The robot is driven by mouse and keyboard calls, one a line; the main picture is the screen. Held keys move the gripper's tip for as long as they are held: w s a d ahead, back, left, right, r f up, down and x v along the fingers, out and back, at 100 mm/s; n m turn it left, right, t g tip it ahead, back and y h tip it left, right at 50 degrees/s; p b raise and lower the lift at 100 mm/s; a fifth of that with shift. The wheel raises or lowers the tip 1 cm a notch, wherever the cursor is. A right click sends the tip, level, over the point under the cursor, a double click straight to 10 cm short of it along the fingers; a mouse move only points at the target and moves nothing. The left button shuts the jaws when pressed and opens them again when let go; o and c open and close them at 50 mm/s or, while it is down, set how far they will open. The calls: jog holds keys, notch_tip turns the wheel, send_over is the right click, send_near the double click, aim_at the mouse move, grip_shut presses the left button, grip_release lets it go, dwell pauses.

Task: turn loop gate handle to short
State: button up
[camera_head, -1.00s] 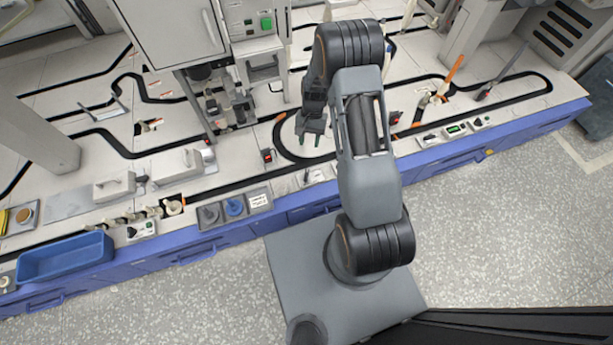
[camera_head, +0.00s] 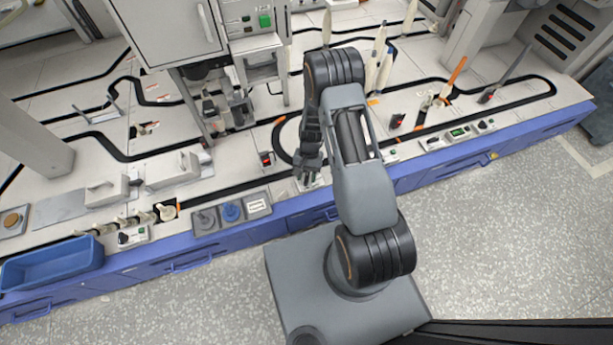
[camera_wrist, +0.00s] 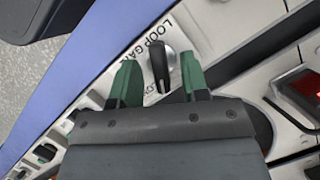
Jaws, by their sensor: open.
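The loop gate handle (camera_wrist: 158,64) is a dark knob on a light panel lettered "LOOP GATE" (camera_wrist: 165,28) in the wrist view. My gripper (camera_wrist: 160,80) is open, with one green-tipped finger on each side of the handle. I cannot tell whether either finger touches it. In the head view my gripper (camera_head: 308,180) hangs over the bench's front edge and covers most of the panel there. The lettering near the handle's lower end is partly hidden, so its setting cannot be read.
A small box with a red light (camera_head: 266,160) stands left of my gripper, and it also shows at right in the wrist view (camera_wrist: 310,85). A black track line runs along the bench.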

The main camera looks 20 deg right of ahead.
dwell(0.3)
grip_shut()
dwell(0.4)
jog(key=m, duration=0.3)
jog(key=m+t+y, duration=0.1)
jog(key=m, duration=0.1)
jog(key=shift+s+d+m+y, duration=0.2)
jog(key=shift+m+y, duration=0.1)
jog(key=shift+m, duration=0.1)
jog(key=m+t, duration=0.1)
jog(key=m, duration=0.2)
jog(key=shift+s+f+t, duration=0.1)
jog(key=shift+f+t, duration=0.05)
jog(key=shift+t, duration=0.15)
jog(key=shift+m+t+y+b, duration=0.3)
jog(key=shift+m+t+b, duration=0.2)
jog(key=shift+m+b, duration=0.65)
jog(key=shift+m, duration=0.55)
grip_release()
